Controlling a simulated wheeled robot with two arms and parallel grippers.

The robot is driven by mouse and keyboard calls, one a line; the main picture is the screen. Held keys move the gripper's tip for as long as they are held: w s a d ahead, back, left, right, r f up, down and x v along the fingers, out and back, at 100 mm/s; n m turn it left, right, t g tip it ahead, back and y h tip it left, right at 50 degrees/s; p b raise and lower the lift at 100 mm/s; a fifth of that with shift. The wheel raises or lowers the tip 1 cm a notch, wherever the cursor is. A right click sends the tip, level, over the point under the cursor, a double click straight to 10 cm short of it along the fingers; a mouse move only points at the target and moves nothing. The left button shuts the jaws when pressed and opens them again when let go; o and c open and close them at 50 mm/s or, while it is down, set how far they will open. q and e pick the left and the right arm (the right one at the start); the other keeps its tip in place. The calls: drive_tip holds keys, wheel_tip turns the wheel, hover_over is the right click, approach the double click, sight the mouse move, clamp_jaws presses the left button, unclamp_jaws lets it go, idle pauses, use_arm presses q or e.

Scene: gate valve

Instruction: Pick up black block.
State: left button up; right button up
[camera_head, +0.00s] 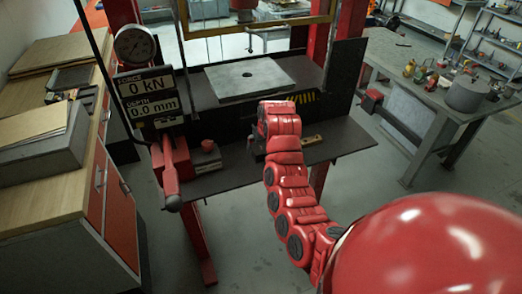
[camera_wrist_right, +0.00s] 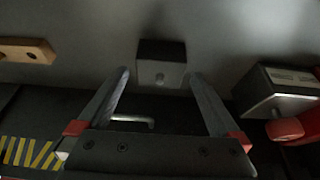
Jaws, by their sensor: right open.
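My left gripper is not in view.
A wooden piece (camera_head: 312,140) lies right of my wrist; it also shows in the wrist view (camera_wrist_right: 25,50). A dark block with a lighter top (camera_wrist_right: 276,88) stands on the other side. A grey plate (camera_head: 250,77) lies behind. A red lever (camera_head: 170,172) stands at left.

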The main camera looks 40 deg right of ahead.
drive_tip(key=shift+x, duration=1.25)
clamp_jaws()
